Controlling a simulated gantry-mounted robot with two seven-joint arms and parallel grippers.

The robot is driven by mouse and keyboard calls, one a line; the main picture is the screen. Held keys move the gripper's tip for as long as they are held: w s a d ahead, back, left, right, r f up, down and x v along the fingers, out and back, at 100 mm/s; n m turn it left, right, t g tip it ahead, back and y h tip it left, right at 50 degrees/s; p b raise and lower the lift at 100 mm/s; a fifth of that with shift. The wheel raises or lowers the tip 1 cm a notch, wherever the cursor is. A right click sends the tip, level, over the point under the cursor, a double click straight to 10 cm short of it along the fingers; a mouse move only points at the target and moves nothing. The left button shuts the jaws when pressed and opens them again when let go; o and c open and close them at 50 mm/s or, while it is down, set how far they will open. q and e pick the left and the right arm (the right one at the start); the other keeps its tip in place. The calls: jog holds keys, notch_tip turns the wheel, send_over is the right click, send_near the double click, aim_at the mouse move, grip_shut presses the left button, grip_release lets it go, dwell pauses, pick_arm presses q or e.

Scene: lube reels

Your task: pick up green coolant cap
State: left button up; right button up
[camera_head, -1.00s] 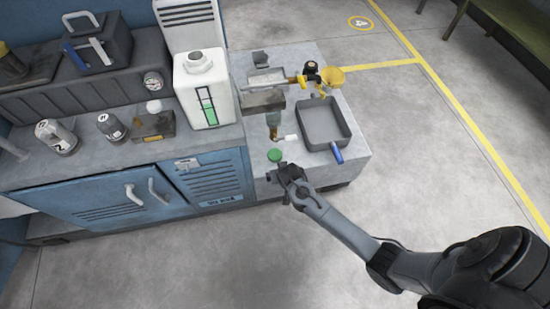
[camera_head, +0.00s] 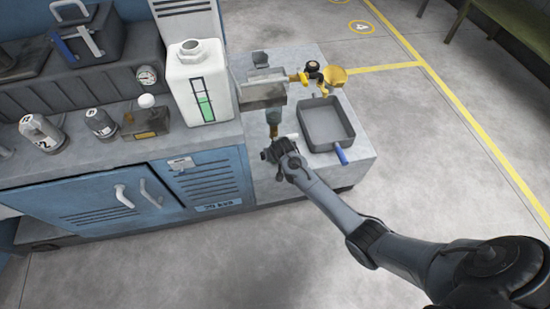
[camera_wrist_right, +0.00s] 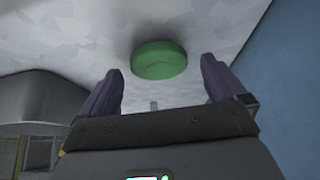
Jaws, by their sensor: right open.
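The green coolant cap (camera_wrist_right: 159,60) is a round green disc on the grey metal surface, seen in the right wrist view just beyond and between my right gripper's fingers. My right gripper (camera_wrist_right: 160,85) is open, with one finger on each side and nothing between them. In the head view my right gripper (camera_head: 273,153) is over the low grey bench, and it hides the cap. My left gripper is in neither current view.
A grey tray with a blue handle (camera_head: 325,127) lies right of my right gripper. A bottle (camera_head: 274,117) stands just behind it. The blue cabinet (camera_head: 200,183) is at left, with a white coolant jug (camera_head: 200,90) on top.

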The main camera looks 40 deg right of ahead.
jog(key=shift+f, duration=0.4)
jog(key=c, duration=1.1)
jog(key=shift+w, duration=0.1)
jog(key=shift+c, duration=0.4)
jog(key=shift+r, duration=0.2)
